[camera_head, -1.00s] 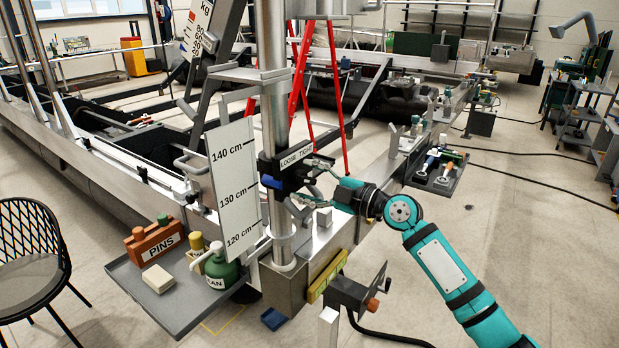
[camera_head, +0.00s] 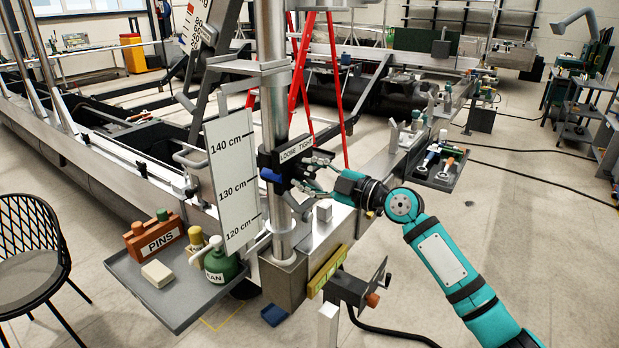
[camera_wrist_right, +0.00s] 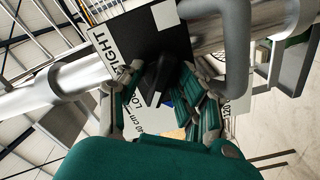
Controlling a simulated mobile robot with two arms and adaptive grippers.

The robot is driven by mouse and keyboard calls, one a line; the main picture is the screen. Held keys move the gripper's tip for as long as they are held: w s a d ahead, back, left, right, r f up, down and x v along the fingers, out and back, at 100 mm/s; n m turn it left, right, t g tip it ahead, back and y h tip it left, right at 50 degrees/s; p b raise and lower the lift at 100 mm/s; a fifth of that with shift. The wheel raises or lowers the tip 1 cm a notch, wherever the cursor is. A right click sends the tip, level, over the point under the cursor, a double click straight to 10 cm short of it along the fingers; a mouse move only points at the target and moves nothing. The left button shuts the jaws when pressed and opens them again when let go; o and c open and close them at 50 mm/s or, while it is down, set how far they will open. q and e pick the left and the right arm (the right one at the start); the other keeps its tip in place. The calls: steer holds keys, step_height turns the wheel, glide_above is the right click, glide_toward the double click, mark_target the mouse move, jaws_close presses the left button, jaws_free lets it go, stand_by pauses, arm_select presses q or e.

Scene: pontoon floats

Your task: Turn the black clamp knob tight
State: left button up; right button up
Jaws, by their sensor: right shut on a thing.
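The black clamp knob (camera_wrist_right: 157,78) shows between my right fingers in the right wrist view. Its bar stands at a slant across the label plate marked LOOSE and TIGHT (camera_wrist_right: 108,62). My right gripper (camera_wrist_right: 160,92) is shut on the knob, with fingers on both sides. In the head view my right gripper (camera_head: 304,178) reaches in from the right to the black clamp (camera_head: 268,161) on the steel post (camera_head: 275,100). There its fingers and the clamp mostly hide the knob. The clamp's LOOSE TIGHT label (camera_head: 296,150) faces up. My left gripper is not in view.
A height board (camera_head: 232,180) in centimetres stands left of the post. A chair (camera_head: 30,250) is at the left. Red ladder legs (camera_head: 338,90) stand behind the post.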

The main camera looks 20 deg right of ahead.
steer(key=shift+f+m+b, duration=0.2)
steer(key=shift+m+b, duration=0.75)
steer(key=shift+m, duration=0.25)
steer(key=shift+m+b, duration=0.45)
steer(key=shift+m, duration=0.45)
steer(key=shift+r+m+b, duration=0.1)
steer(key=shift+m+b, duration=0.2)
steer(key=shift+m, duration=0.6)
steer(key=m, duration=0.2)
steer(key=shift+r+m, duration=0.1)
steer(key=shift+m, duration=0.3)
steer(key=m, duration=0.2)
steer(key=shift+r+m, duration=0.1)
steer(key=shift+m, duration=0.2)
steer(key=m, duration=0.2)
steer(key=shift+m, duration=0.4)
steer(key=m+p, duration=0.1)
steer(key=m, duration=0.2)
steer(key=shift+r+m+p, duration=0.15)
steer(key=shift+m+p, duration=0.15)
steer(key=shift+p, duration=0.1)
steer(key=shift+m+p, duration=0.75)
steer(key=shift+m, duration=0.85)
